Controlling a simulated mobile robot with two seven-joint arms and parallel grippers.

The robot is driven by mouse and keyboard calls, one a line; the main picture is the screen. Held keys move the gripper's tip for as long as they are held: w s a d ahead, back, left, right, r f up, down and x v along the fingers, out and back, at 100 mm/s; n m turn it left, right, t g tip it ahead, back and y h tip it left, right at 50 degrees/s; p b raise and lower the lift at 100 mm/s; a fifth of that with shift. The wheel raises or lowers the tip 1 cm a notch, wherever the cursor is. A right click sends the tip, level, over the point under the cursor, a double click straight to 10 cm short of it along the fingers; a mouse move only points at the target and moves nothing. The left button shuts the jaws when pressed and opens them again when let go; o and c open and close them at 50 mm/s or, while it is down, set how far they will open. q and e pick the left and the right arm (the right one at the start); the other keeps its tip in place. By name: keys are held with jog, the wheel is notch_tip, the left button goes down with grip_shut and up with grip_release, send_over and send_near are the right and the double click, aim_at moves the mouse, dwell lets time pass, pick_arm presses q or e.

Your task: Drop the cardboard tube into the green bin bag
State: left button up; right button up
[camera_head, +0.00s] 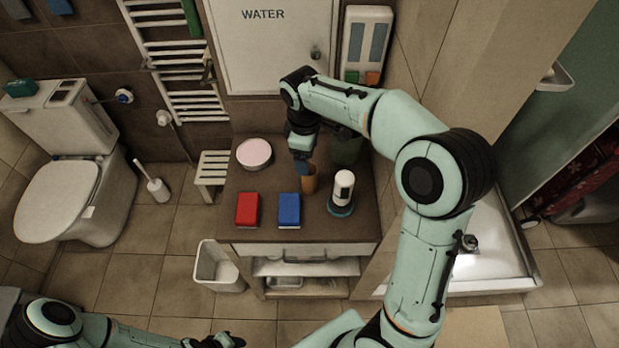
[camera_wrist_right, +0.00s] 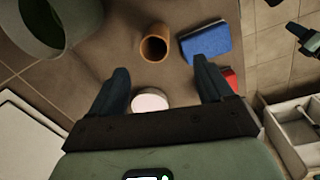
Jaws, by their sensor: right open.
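The brown cardboard tube (camera_head: 311,181) stands on the counter, partly hidden by my right gripper in the head view. In the right wrist view the tube (camera_wrist_right: 154,45) shows its open end, beyond my fingertips and between their lines. My right gripper (camera_head: 301,153) is open and empty, above and just behind the tube; its two fingers (camera_wrist_right: 160,66) are spread apart. The dark green bin bag (camera_head: 347,150) is at the back right of the counter, partly behind my right arm; its open rim (camera_wrist_right: 62,40) shows at upper left in the wrist view. My left gripper (camera_head: 222,341) is at the bottom edge, its fingers unclear.
On the brown counter (camera_head: 267,203) are a red block (camera_head: 247,210), a blue block (camera_head: 289,210), a pink-topped round tin (camera_head: 254,153) and a white bottle (camera_head: 343,187) on a teal base, close right of the tube. A white wastebasket (camera_head: 217,268) stands on the floor.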

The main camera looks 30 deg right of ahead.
aim_at(310, 177)
jog(key=n, duration=0.6)
jog(key=shift+s+a, duration=0.15)
jog(key=shift+a, duration=0.1)
jog(key=shift+w+d+f+n+t+h+b, duration=0.15)
jog(key=shift+w+d+f+n, duration=0.15)
jog(key=shift+f+n, duration=1.65)
jog(key=shift+w+d+f+n+t+h+b, duration=0.1)
jog(key=shift+w+d+f+n+b, duration=0.2)
jog(key=shift+f+n, duration=1.6)
jog(key=shift+w+d+f+n+t+h+b, duration=0.15)
jog(key=shift+d+f+n, duration=0.6)
jog(key=shift+f, duration=2.05)
jog(key=shift+a+n, duration=0.3)
jog(key=shift+a, duration=0.05)
jog(key=c, duration=1.1)
pick_arm(q)
jog(key=shift+s+f, duration=0.65)
jog(key=shift+f, duration=0.05)
pick_arm(e)
jog(key=shift+r, duration=0.2)
